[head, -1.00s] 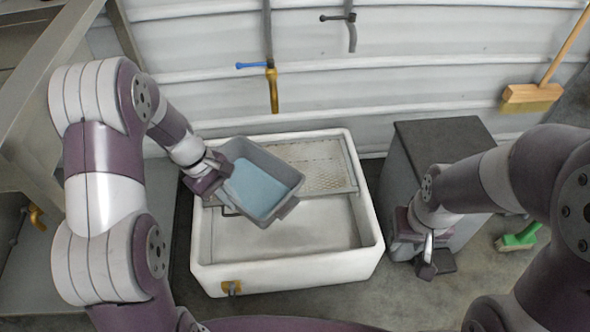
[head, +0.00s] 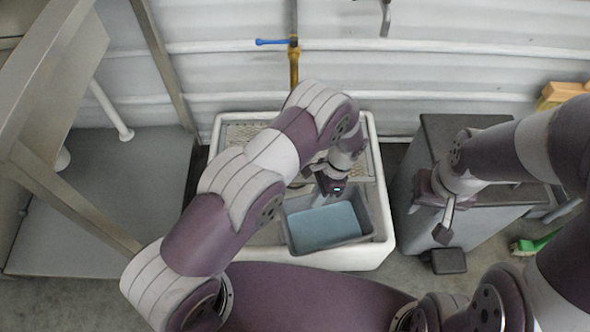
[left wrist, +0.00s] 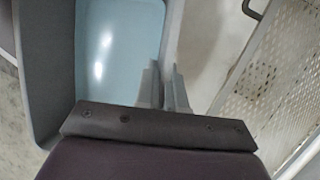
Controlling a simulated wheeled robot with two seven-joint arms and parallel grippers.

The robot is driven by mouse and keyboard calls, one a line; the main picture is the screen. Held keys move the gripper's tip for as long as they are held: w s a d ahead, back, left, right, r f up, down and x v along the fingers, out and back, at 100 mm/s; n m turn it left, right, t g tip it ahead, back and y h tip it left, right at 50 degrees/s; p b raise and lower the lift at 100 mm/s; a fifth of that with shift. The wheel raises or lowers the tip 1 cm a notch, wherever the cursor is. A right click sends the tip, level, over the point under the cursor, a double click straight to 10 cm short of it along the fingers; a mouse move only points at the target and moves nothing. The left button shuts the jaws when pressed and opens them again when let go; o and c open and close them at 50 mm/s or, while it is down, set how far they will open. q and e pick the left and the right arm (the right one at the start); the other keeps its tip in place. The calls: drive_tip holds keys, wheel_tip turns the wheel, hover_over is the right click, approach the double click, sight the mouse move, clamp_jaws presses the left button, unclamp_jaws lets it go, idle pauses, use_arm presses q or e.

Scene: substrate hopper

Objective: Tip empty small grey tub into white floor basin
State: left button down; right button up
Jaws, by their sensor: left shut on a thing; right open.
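The small grey tub (head: 292,234) is over the front right part of the white floor basin (head: 360,258). It looks close to level in the head view. A pale blue, glossy surface (left wrist: 118,55) fills its inside; I cannot tell how deep it is. My left gripper (head: 328,190) is shut on the tub's back wall. In the left wrist view the fingers (left wrist: 164,95) pinch the tub's wall, with the basin floor beyond. My right gripper (head: 447,245) is open and empty, in front of the grey cabinet. My left arm hides much of the basin's left and middle.
A perforated metal grate (left wrist: 285,85) lies across the basin's back. A brass tap with a blue handle (head: 293,60) hangs on the wall behind. A grey cabinet (head: 465,135) stands to the right, with a green brush (head: 530,245) beside it. A steel table frame (head: 70,205) is at left.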

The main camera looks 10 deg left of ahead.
use_arm(q)
drive_tip(key=w+d+f+m+t+h, duration=0.15)
drive_tip(key=w+d+m+t, duration=0.4)
drive_tip(key=m, duration=0.75)
drive_tip(key=w+d+f+m+t+h, duration=0.1)
drive_tip(key=w+d+f+m+t, duration=0.15)
drive_tip(key=d+m, duration=0.85)
drive_tip(key=a+r+g+h+b, duration=0.2)
drive_tip(key=a+r+h+b, duration=0.45)
drive_tip(key=h, duration=0.25)
drive_tip(key=w+a+n+g+h+b, duration=0.1)
drive_tip(key=w+a+h+b, duration=0.3)
drive_tip(key=a+h+b, duration=0.6)
drive_tip(key=shift+r+n+b, duration=0.25)
drive_tip(key=shift+n+b, duration=0.3)
drive_tip(key=shift+n, duration=0.05)
